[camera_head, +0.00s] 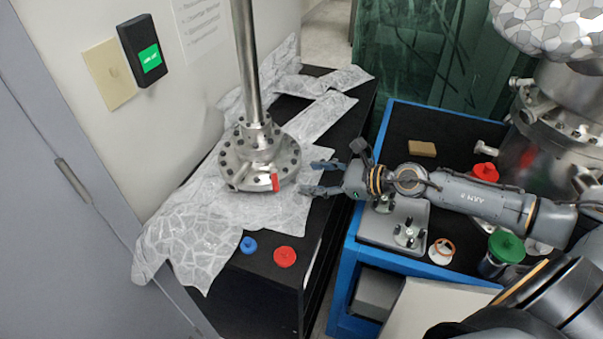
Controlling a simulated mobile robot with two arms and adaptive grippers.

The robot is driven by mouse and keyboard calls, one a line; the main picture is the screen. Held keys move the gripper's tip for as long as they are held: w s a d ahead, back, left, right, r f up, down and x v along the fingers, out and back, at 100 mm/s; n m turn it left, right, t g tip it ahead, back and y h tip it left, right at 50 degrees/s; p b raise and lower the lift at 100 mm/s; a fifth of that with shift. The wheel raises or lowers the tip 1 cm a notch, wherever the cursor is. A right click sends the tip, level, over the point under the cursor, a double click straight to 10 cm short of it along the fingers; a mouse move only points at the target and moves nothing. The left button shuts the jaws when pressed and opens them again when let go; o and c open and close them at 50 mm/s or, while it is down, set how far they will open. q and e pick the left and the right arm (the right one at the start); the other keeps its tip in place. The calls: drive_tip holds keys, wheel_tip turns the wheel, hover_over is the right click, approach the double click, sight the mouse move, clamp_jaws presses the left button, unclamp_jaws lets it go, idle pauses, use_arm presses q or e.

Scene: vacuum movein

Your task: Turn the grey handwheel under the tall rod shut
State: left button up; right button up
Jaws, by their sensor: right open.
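The tall rod (245,60) stands upright at the left of the black cabinet top. At its foot is a round grey metal piece (240,165) with a ring of dark holes, which I take for the grey handwheel. A red tab (275,183) is on its front edge. My right gripper (310,177) is open and empty just to the right of the handwheel, its fingers pointing left at the rim. A small gap seems to lie between them; contact is hard to tell. My left gripper is not in view.
Crumpled foil (190,225) lies under the handwheel. A blue cap (248,245) and a red cap (285,257) lie in front. A blue-framed cart (345,265) with small parts stands at right, under my right arm. A wall with a black reader (141,50) is at left.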

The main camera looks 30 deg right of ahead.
sight(298, 176)
drive_tip(key=p+x, duration=0.1)
drive_tip(key=x, duration=0.2)
drive_tip(key=shift+w+a+r, duration=0.1)
drive_tip(key=shift+w+r, duration=0.05)
drive_tip(key=shift+w+a+f, duration=0.3)
drive_tip(key=shift+f, duration=0.05)
clamp_jaws()
drive_tip(key=m+g+y+b, duration=0.1)
drive_tip(key=m+b, duration=0.1)
drive_tip(key=b, duration=0.1)
drive_tip(key=shift+w+d+f, duration=0.1)
drive_tip(key=shift+d+f, duration=0.05)
drive_tip(key=shift+f, duration=0.05)
drive_tip(key=shift+r+m+y+b, duration=0.15)
drive_tip(key=shift+m+y+b, duration=0.15)
drive_tip(key=shift+m+b, duration=0.25)
drive_tip(key=shift+r+g, duration=0.1)
drive_tip(key=shift+g, duration=0.2)
